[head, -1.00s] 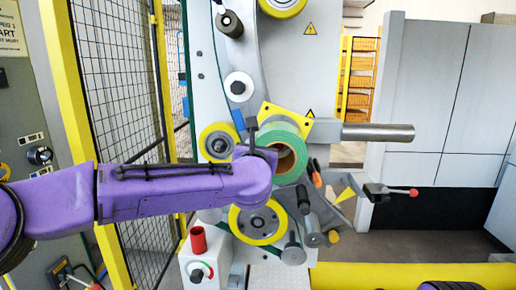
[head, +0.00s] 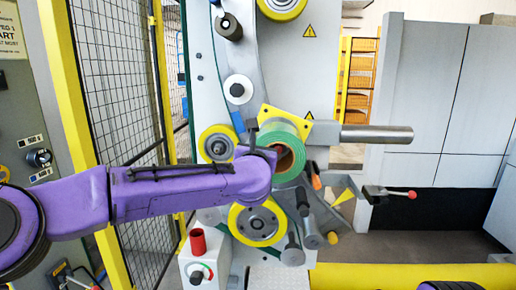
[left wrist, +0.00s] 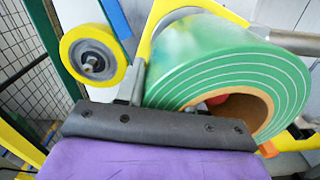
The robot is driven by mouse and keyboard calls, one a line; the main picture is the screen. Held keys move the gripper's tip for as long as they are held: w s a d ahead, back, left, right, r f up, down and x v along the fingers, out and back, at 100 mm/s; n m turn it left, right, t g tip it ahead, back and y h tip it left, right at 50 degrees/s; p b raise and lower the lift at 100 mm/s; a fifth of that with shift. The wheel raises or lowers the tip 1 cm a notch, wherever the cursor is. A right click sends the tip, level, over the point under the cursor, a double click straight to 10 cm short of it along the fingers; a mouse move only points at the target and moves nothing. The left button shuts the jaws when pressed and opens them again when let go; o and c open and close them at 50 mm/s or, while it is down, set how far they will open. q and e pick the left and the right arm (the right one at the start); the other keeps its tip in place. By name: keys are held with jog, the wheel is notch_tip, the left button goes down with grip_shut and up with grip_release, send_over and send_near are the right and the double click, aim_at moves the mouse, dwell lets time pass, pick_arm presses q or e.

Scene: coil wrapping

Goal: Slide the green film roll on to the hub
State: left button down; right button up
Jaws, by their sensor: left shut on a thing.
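The green film roll (head: 291,133) has a brown cardboard core and sits at the middle of the machine, in front of a yellow plate. In the left wrist view the roll (left wrist: 232,60) fills the upper right, its ringed end face towards me. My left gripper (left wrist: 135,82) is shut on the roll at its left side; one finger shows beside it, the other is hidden. A small red thing (left wrist: 218,99) shows inside the core. I cannot tell the hub apart; the roll may cover it.
A thick grey shaft (head: 377,133) sticks out to the right of the yellow plate (head: 268,111). Yellow rollers (head: 217,143) (head: 257,222) stand left of and below the roll. A red-knobbed lever (head: 390,193) is at the right. A mesh fence (head: 125,90) stands at the left.

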pick_arm(q)
jog(key=shift+w+r+p, duration=0.2)
jog(key=shift+w+p, duration=0.35)
jog(key=shift+w, duration=0.8)
jog(key=c, duration=0.6)
grip_release()
jog(key=shift+s+a, duration=0.1)
jog(key=shift+a, duration=0.05)
jog(key=shift+f, duration=0.1)
